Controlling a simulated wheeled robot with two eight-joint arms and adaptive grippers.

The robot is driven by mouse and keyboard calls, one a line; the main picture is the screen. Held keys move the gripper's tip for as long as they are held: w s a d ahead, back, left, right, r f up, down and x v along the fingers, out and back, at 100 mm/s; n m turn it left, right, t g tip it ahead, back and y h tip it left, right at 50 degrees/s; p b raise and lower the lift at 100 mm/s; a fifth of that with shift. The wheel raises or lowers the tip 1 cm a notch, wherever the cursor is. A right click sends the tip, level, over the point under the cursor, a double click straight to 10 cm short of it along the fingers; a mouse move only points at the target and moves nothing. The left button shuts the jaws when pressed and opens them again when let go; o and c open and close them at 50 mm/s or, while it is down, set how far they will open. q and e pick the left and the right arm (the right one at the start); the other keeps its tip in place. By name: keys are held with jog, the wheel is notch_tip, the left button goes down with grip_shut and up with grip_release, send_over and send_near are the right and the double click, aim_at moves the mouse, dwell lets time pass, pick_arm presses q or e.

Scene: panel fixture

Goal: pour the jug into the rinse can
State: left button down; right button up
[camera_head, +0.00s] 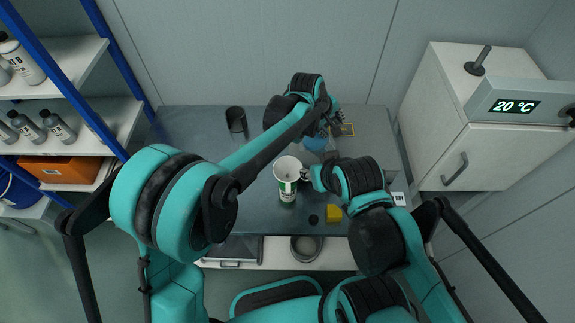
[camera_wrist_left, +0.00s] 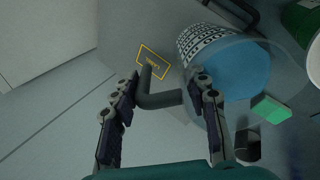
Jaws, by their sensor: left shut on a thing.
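The jug (camera_head: 316,141) holds or shows blue and stands toward the back of the bench. In the left wrist view the jug (camera_wrist_left: 235,75) has a patterned band and a dark grey handle (camera_wrist_left: 160,99). My left gripper (camera_head: 331,112) is shut on the handle, with its fingers (camera_wrist_left: 165,108) on either side of it.
A dark cylinder (camera_head: 236,120) stands at the back left. A yellow block (camera_head: 334,213) and a black disc (camera_head: 313,219) lie near the front edge. A white cabinet (camera_head: 440,110) stands right; shelves (camera_head: 75,63) stand left.

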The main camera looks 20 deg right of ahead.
aim_at(327, 125)
pick_arm(q)
jog(key=shift+a, duration=0.1)
jog(key=shift+s+a+r+t+h+b, duration=0.15)
jog(key=shift+s+a+t+h+b, duration=0.1)
jog(key=shift+a+h, duration=0.15)
jog(key=shift+s+a+r+t+h+b, duration=0.15)
jog(key=shift+a+h+b, duration=0.05)
jog(key=shift+a+h, duration=0.2)
dwell(0.4)
jog(key=shift+s+a+r+h, duration=0.1)
jog(key=shift+a+r+h, duration=0.05)
jog(key=shift+r+h, duration=0.2)
jog(key=shift+s+a+r+h, duration=0.1)
jog(key=shift+a+r+h, duration=0.15)
jog(key=shift+r, duration=0.2)
jog(key=shift+s+a+r+h, duration=0.1)
jog(key=shift+a+r+h, duration=0.1)
jog(key=shift+r, duration=0.25)
dwell(0.7)
jog(key=shift+s+a+t+h+b, duration=0.2)
jog(key=shift+a+t+h+b, duration=0.2)
jog(key=shift+t+h+b, duration=0.3)
dwell(2.4)
jog(key=shift+a+r+h, duration=0.15)
jog(key=shift+h, duration=0.15)
dwell(0.9)
